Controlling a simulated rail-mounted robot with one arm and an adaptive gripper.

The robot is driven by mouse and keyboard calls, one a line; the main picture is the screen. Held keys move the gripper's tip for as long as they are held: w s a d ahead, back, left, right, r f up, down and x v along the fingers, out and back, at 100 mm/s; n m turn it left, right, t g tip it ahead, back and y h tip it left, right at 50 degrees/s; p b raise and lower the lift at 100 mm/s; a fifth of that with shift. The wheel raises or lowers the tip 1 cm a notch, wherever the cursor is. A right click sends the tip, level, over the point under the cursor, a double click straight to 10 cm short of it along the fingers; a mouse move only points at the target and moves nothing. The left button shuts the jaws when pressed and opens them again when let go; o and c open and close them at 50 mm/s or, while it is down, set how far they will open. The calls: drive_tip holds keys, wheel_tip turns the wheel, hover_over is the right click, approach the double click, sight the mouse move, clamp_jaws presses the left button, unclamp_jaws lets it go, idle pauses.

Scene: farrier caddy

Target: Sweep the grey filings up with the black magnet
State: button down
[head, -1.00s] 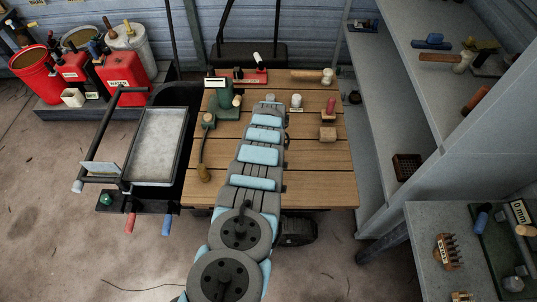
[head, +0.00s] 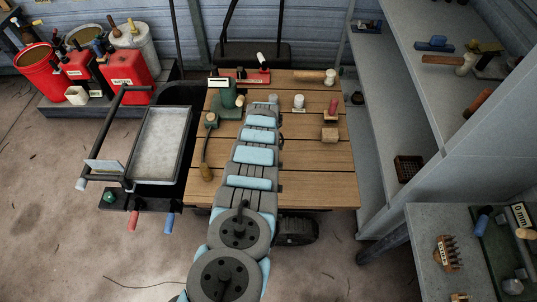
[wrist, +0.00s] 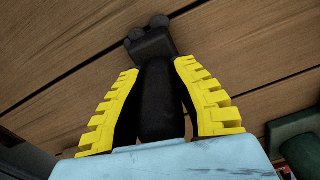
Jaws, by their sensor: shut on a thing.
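In the wrist view, my gripper (wrist: 157,66) has its yellow ribbed fingers shut on the black magnet (wrist: 158,105), around its dark handle. The magnet's wider dark head, with two rounded dark lumps at its end, points to the top of the view, over brown planks. I cannot tell whether the head touches the planks. In the head view, my arm's end reaches the back middle of the wooden table, and the arm hides the magnet. I cannot make out the grey filings for certain in either view.
The wooden table (head: 315,178) holds a green bottle-like item (head: 226,95), a white-topped pot (head: 299,102), a red-topped item (head: 332,107) and a wooden-handled tool (head: 206,165). A grey-bottomed tray (head: 158,145) stands left. Shelves (head: 390,110) rise on the right. The table's front right is clear.

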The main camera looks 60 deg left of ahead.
drive_tip(key=shift+s+a, duration=0.35)
drive_tip(key=shift+s, duration=0.25)
drive_tip(key=shift+s+a, duration=0.3)
drive_tip(key=shift+s, duration=0.25)
drive_tip(key=shift+r+p, duration=0.75)
drive_tip(key=shift+p, duration=0.05)
wheel_tip(320, 180, up, 5)
drive_tip(key=p, duration=0.4)
drive_tip(key=shift+p, duration=0.3)
